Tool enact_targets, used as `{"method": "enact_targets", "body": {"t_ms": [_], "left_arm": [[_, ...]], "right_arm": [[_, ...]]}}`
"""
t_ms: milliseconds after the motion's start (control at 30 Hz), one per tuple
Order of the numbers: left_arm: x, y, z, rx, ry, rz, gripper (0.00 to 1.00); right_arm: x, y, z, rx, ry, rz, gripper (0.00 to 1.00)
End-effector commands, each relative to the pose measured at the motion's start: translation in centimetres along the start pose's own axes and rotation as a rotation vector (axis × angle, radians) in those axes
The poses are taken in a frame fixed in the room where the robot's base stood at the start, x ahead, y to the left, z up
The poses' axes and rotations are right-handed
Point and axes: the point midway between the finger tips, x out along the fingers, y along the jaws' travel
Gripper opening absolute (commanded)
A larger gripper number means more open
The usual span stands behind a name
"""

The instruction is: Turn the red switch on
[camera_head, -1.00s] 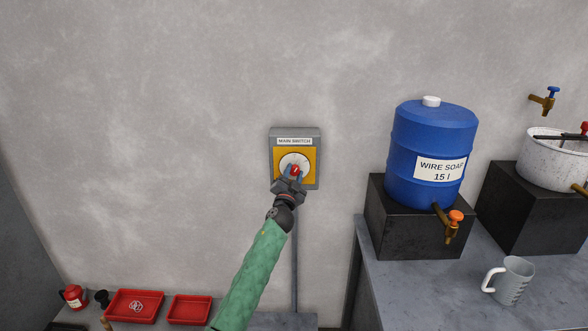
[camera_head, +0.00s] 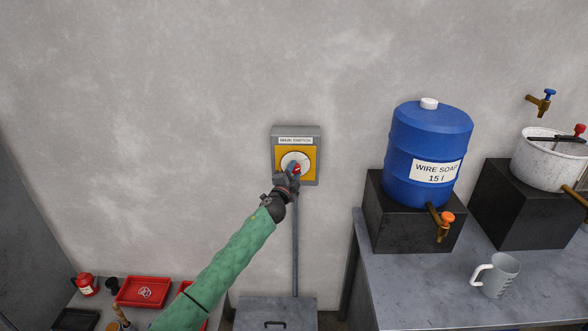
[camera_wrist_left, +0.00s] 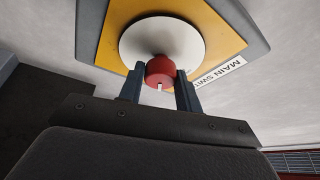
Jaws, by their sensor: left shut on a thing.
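The red switch (camera_head: 297,169) is a small red knob with a white mark, on a white round dial (camera_head: 291,158) set in a yellow plate. The plate is on a grey box (camera_head: 275,150) on the wall, labelled MAIN SWITCH. My left gripper (camera_head: 293,172) is at the knob. In the left wrist view its two fingers (camera_wrist_left: 158,88) stand on either side of the red knob (camera_wrist_left: 160,70) and are shut on it. The wrist view is rolled, with the label slanting at the right. My right gripper is not in view.
A blue WIRE SOAP barrel (camera_head: 430,140) stands on a black block at the right, above a grey table (camera_head: 400,275) with a measuring jug (camera_head: 496,276). Red trays (camera_head: 143,292) lie at lower left. The wall around the switch box is clear.

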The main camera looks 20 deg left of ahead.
Motion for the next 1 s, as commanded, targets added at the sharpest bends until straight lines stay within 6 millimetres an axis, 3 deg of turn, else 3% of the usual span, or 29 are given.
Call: {"method": "enact_targets", "body": {"t_ms": [467, 500, 600, 1000], "left_arm": [[-0.02, 0.09, -0.06, 0.013, 0.001, 0.006, 0.11], [-0.02, 0.09, -0.06, 0.013, 0.001, 0.006, 0.4], [-0.02, 0.07, -0.05, 0.012, 0.001, 0.006, 0.55], [-0.82, 0.2, 0.1, 0.012, 0.001, 0.005, 0.55]], "right_arm": [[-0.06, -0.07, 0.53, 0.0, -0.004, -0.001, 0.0], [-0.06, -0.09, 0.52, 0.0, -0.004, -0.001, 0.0], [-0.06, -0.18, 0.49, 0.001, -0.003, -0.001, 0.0], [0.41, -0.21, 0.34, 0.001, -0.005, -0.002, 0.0]]}}
